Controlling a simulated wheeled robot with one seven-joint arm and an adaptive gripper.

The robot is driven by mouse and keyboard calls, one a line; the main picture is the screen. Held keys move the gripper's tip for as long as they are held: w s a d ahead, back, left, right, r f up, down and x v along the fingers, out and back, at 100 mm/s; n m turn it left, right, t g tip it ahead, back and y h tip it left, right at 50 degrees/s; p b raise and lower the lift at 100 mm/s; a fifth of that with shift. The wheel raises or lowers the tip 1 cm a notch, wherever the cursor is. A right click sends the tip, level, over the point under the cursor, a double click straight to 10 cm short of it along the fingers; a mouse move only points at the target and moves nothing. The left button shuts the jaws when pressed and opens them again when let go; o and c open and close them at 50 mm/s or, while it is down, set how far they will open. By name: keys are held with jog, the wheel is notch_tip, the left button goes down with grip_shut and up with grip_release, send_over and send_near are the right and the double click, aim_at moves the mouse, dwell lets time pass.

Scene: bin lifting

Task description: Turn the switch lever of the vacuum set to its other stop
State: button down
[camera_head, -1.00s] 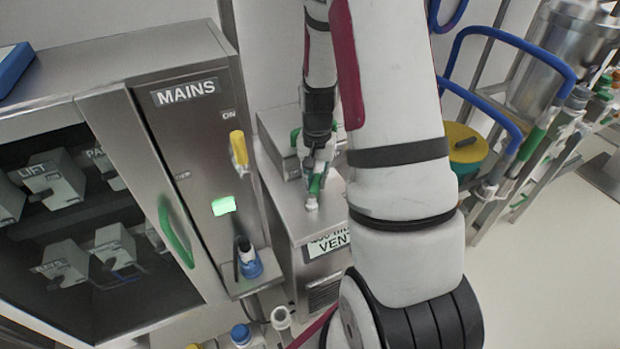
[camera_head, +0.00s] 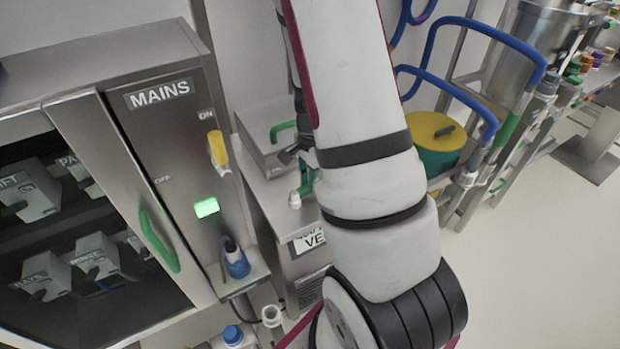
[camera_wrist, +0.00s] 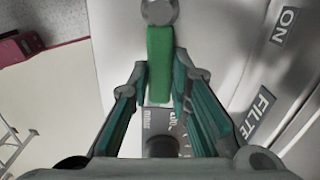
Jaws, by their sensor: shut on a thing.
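In the wrist view a green lever (camera_wrist: 160,48) runs from a round grey pivot at the top edge down between my fingers. My gripper (camera_wrist: 160,80) is shut on this lever, one teal-padded finger on each side. A dark gauge plate marked "mbar" lies below the lever's end, partly hidden by my gripper. In the head view my arm hides most of my gripper. A bit of green (camera_head: 307,178) shows beside the arm, above a steel unit (camera_head: 268,205) with a partly hidden label reading "VE". I cannot tell there whether that green is the lever.
Labels "ON" (camera_wrist: 287,26) and "FILTER" show on the panel at right in the wrist view. In the head view the MAINS cabinet (camera_head: 165,130) with a yellow lever (camera_head: 217,148) stands left. A yellow-lidded green bin (camera_head: 437,135) and blue tube rails are right. Open floor lies at right.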

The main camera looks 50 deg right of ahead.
jog(key=shift+s+m, duration=0.25)
jog(key=shift+m, duration=0.25)
jog(key=c, duration=1.5)
grip_release()
notch_tip(320, 180, up, 12)
notch_tip(320, 180, up, 4)
jog(key=n+t, duration=0.1)
jog(key=n, duration=0.3)
send_over(297, 196)
jog(key=s+a+r+n+t, duration=0.1)
jog(key=s+a+r+n, duration=0.2)
jog(key=a+r+n, duration=0.1)
jog(key=s+a+r+n+t, duration=0.1)
jog(key=s+a+r+n, duration=0.3)
jog(key=a+n, duration=0.3)
jog(key=s+a+r+n+t, duration=0.2)
jog(key=s+a+r+n, duration=0.2)
jog(key=a+r+n, duration=0.1)
jog(key=shift+a+r+n, duration=0.1)
jog(key=shift+a+n, duration=0.1)
jog(key=shift+n, duration=0.5)
